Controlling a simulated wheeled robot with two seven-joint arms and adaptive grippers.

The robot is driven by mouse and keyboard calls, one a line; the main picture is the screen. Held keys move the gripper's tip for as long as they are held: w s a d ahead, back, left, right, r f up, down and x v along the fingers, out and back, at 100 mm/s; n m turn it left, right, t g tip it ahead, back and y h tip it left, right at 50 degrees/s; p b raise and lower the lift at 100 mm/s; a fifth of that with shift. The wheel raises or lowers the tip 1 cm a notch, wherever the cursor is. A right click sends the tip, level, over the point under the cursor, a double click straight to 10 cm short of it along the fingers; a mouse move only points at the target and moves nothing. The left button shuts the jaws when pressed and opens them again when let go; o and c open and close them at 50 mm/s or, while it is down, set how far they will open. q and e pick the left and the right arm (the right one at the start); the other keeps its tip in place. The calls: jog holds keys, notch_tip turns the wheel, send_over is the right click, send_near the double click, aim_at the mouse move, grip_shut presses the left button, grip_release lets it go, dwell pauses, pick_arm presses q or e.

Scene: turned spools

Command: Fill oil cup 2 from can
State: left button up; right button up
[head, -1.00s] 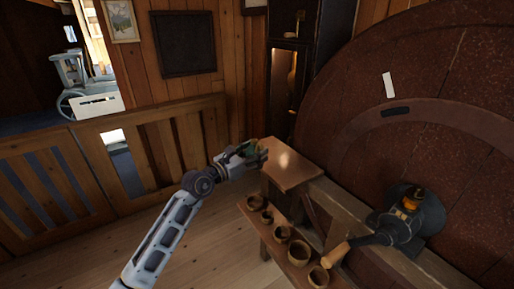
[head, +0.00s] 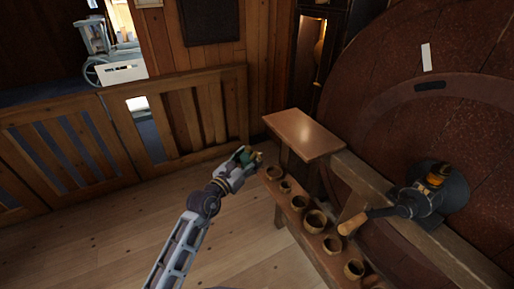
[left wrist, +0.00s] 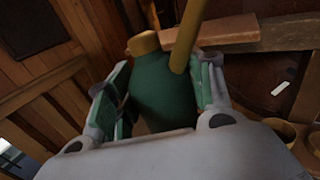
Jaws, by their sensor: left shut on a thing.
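A green can (left wrist: 160,95) with a brass top and a brass tube rising from it fills the middle of the left wrist view. My left gripper (head: 245,160) is shut on it, with a finger on each side. In the head view the can is small and mostly hidden by the fingers. It is held in the air near the left end of the bowl shelf. An amber oil cup (head: 437,175) sits on a black bearing housing (head: 452,192) at the right, well away from the can. No number is readable on it. My right gripper is not in view.
A small wooden table (head: 303,133) stands behind the gripper. A low shelf holds several wooden bowls (head: 315,221).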

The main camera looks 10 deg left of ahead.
pick_arm(q)
jog(key=s+a+f+n+t+y, duration=0.1)
jog(key=s+a+f+n+y, duration=0.4)
jog(key=s+a+f, duration=0.7)
jog(key=shift+a+f+t+y, duration=0.4)
jog(key=shift+f+y, duration=0.55)
jog(key=shift+y, duration=0.45)
jog(key=shift+f, duration=0.15)
jog(key=shift+s+d, duration=0.1)
